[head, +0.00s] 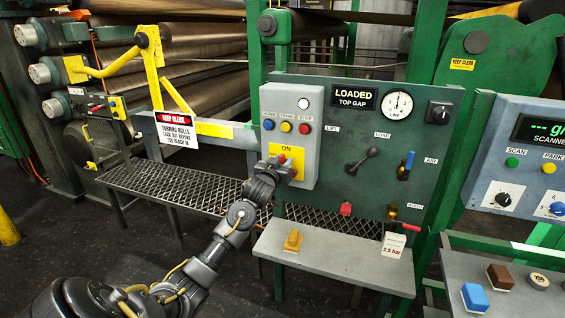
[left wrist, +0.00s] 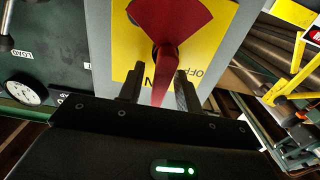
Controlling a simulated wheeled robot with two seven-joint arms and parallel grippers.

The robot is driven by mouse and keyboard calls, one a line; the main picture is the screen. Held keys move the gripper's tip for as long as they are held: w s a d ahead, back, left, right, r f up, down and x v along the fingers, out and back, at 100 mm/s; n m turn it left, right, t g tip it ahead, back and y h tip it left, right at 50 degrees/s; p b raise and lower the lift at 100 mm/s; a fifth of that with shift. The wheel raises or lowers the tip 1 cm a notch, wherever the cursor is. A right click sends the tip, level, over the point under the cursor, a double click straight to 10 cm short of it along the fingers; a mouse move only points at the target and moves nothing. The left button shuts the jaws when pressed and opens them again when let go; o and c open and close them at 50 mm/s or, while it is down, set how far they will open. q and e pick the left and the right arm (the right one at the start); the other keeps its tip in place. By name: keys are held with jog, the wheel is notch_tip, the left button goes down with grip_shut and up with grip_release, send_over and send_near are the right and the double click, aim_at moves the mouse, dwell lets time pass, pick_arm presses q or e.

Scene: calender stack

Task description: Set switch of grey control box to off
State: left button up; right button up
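The grey control box (head: 307,112) stands on the left of the green panel, with a yellow plate (head: 284,150) marked ON low on its front. The red switch shows large in the left wrist view (left wrist: 166,55). Its narrow handle points down in that view, over the ON lettering; the OFF lettering (left wrist: 197,72) is to its right. My left gripper (head: 284,169) is at the switch in the head view. In the left wrist view its fingers (left wrist: 160,92) stand apart on either side of the handle, with a gap on the left. My right gripper is not in view.
The green panel (head: 345,135) carries a gauge (head: 397,105), a dark lever (head: 362,160) and a blue-handled valve (head: 406,165). A grey shelf (head: 330,268) below holds a yellow block (head: 293,240). A scanner console (head: 525,150) stands right. Guarded rolls (head: 200,85) are left.

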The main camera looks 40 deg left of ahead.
pick_arm(q)
grip_shut()
jog(key=shift+d, duration=0.15)
